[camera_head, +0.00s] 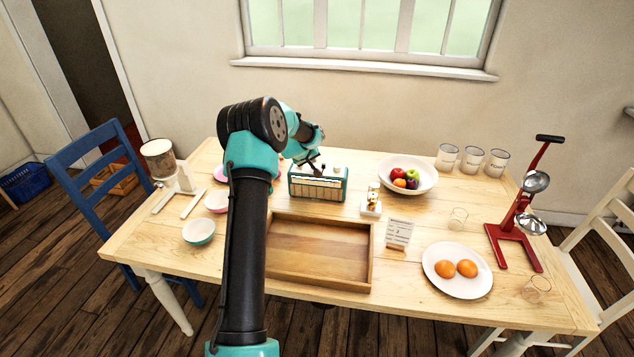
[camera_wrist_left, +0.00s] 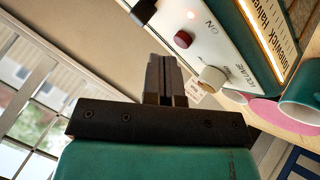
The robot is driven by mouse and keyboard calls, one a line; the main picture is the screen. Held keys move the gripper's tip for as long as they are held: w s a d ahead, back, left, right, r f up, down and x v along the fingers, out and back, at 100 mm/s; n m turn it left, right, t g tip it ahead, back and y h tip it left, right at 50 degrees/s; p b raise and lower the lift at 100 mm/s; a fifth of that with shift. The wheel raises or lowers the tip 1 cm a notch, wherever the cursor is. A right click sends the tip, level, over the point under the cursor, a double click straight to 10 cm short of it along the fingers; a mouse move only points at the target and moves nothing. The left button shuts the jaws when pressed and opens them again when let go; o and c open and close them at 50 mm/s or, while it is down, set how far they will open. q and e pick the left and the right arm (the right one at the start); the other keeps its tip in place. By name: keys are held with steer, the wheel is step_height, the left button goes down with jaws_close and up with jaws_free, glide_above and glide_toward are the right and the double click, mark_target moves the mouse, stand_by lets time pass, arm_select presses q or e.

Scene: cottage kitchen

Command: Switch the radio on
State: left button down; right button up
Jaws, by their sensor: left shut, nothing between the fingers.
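The teal and cream radio (camera_head: 318,185) stands upright at the back middle of the table. In the left wrist view, its cream panel (camera_wrist_left: 228,50) carries a red button (camera_wrist_left: 184,38) near the word ON, a cream volume knob (camera_wrist_left: 212,78) and a small bright light (camera_wrist_left: 190,14). Its dial strip (camera_wrist_left: 262,30) glows warm white. My left gripper (camera_head: 314,168) is at the radio's top in the head view. In the left wrist view, its fingers (camera_wrist_left: 161,58) are shut and empty, close to the red button; contact cannot be told. My right gripper is not in view.
A fruit bowl (camera_head: 428,178) and a small cream stand (camera_head: 371,206) are right of the radio. A wooden tray (camera_head: 318,283) lies in front. A teal cup (camera_wrist_left: 302,98) is near the radio.

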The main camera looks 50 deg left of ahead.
arm_select(q)
steer(key=shift+r, duration=3)
